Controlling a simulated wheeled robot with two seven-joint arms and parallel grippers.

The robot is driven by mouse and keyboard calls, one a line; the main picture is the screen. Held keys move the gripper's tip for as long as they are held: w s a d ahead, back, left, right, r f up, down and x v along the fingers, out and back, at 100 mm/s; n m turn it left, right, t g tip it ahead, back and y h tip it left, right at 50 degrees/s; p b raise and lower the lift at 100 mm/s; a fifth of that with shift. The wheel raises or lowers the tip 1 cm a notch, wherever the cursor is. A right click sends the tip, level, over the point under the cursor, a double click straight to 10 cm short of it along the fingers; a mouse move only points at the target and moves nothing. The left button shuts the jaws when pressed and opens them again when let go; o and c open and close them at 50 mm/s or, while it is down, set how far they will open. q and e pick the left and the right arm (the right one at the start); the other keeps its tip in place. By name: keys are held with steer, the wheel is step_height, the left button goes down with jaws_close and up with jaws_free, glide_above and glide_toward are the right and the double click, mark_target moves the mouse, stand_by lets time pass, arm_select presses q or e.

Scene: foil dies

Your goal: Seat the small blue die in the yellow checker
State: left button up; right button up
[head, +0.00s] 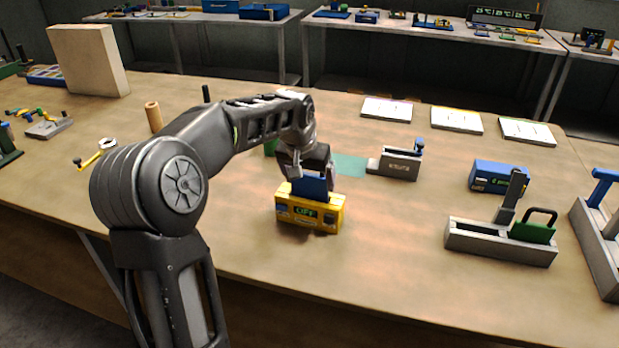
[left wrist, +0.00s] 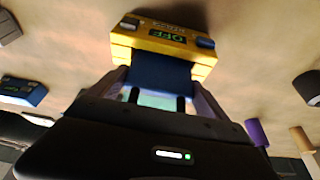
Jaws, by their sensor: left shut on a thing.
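The yellow checker (head: 309,213) stands on the table at the middle, with a small green-lettered display on its front. It also shows at the top of the left wrist view (left wrist: 150,38). The blue die (head: 311,188) is upright at the checker's top, its lower edge hidden by the checker's body. My left gripper (head: 307,174) is above the checker and shut on the die, which shows between its fingers in the left wrist view (left wrist: 160,72). I cannot tell how deep the die sits in the checker. My right gripper is not in view.
A grey holder with a blue handle (head: 400,163) stands behind to the right. A blue box (head: 498,177) and a grey channel fixture (head: 495,243) with a green-handled block are farther right. A wooden cylinder (head: 153,117) stands at left. The table in front of the checker is clear.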

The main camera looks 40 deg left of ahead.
arm_select(q)
steer(key=o, duration=1.7)
steer(key=shift+f, duration=0.15)
steer(key=shift+o, duration=0.2)
steer(key=v, duration=1.2)
steer(key=shift+b, duration=0.3)
steer(key=shift+s, duration=0.15)
